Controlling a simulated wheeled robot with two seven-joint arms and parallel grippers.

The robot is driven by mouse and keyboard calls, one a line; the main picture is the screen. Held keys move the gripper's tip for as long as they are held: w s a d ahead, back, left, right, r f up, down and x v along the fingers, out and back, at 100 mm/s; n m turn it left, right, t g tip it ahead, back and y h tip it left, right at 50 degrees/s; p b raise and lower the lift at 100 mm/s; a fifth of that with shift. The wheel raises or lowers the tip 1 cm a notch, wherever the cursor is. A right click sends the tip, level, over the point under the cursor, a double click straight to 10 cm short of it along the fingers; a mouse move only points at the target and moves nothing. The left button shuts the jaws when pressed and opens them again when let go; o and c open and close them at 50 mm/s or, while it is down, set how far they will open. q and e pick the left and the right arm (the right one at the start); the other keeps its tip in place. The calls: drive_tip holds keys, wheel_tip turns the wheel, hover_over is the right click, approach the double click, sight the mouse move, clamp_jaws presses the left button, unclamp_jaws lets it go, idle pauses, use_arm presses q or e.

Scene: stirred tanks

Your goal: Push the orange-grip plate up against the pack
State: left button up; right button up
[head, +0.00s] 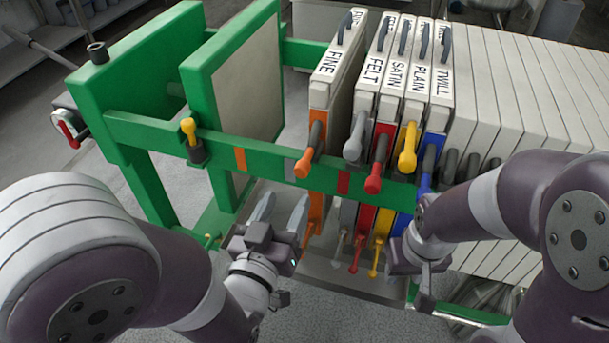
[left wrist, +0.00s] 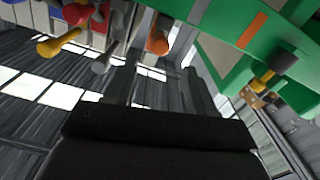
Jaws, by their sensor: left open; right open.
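The orange-grip plate, labelled FINE (head: 322,95), hangs upright on the green rail, with its orange grip (head: 305,166) sticking out in front. A narrow gap separates it from the pack (head: 367,95) on its right, whose near plate is labelled FELT. My left gripper (head: 282,208) is open and empty, below the rail and below left of the orange grip. In the left wrist view the orange grip (left wrist: 158,43) appears beyond the open fingers; contact is not visible. My right gripper (head: 402,256) is open, low in front of the pack; its fingertips are partly hidden.
The green rail (head: 265,160) runs in front of the plates. A green pressing plate (head: 230,85) stands to the left, with free room before FINE. Grey (head: 355,137), red (head: 376,175) and yellow (head: 408,150) grips stick out on the right.

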sight(305, 159)
use_arm(q)
drive_tip(key=x, duration=1.1)
drive_tip(key=shift+w+f, duration=0.1)
drive_tip(key=shift+w, duration=0.2)
drive_tip(key=shift+d, duration=0.1)
clamp_jaws()
